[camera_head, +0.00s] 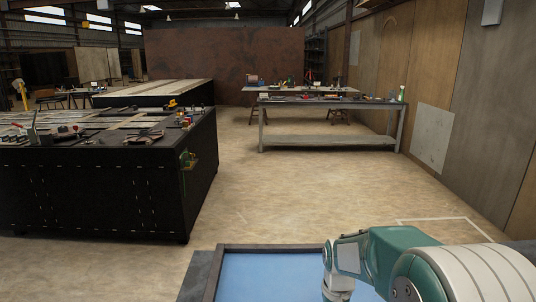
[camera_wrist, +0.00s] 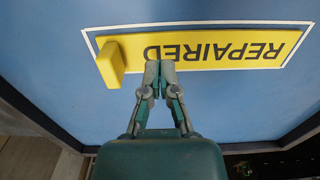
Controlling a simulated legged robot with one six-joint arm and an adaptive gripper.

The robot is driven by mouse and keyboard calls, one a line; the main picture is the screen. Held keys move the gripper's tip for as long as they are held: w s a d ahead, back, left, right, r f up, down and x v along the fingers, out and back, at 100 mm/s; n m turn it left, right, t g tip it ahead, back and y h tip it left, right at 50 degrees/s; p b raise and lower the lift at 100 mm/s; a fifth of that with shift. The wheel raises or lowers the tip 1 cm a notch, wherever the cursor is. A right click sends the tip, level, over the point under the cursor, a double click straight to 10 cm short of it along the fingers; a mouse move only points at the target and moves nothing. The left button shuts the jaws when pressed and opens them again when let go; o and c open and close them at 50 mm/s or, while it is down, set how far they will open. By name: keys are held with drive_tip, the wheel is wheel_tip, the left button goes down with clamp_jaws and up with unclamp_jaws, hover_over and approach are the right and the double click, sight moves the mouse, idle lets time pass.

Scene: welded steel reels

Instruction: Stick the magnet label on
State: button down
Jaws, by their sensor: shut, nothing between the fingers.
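The yellow label (camera_wrist: 220,50), with "REPAIRED" upside down in the wrist view, lies on a blue panel (camera_wrist: 60,75). A white outline (camera_wrist: 200,24) surrounds it, with the label inside. A raised yellow tab (camera_wrist: 110,64) stands at the label's left end. My gripper (camera_wrist: 159,66) is shut and empty. Its fingertips overlap the label's lower edge in the picture, right of the tab and apart from it; I cannot tell whether they touch the label. The blue panel also shows in the head view (camera_head: 265,275), but the label and gripper fingers are hidden there.
The panel has a dark raised rim (camera_head: 275,247). A black workbench (camera_head: 100,185) with tools stands at left. A grey table (camera_head: 330,145) stands farther back, by the right wall. Open floor (camera_head: 290,190) lies between them.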

drive_tip(key=shift+f, duration=0.95)
idle(0.8)
drive_tip(key=shift+r, duration=0.1)
drive_tip(key=shift+r, duration=2.95)
drive_tip(key=shift+s+r, duration=0.1)
drive_tip(key=shift+r, duration=0.05)
drive_tip(key=s+r+t, duration=0.2)
drive_tip(key=s+r, duration=0.3)
drive_tip(key=s, duration=0.5)
drive_tip(key=s+r+t, duration=0.3)
drive_tip(key=s+r, duration=0.3)
drive_tip(key=s, duration=0.5)
drive_tip(key=shift+r+t, duration=0.25)
drive_tip(key=shift+t, duration=0.05)
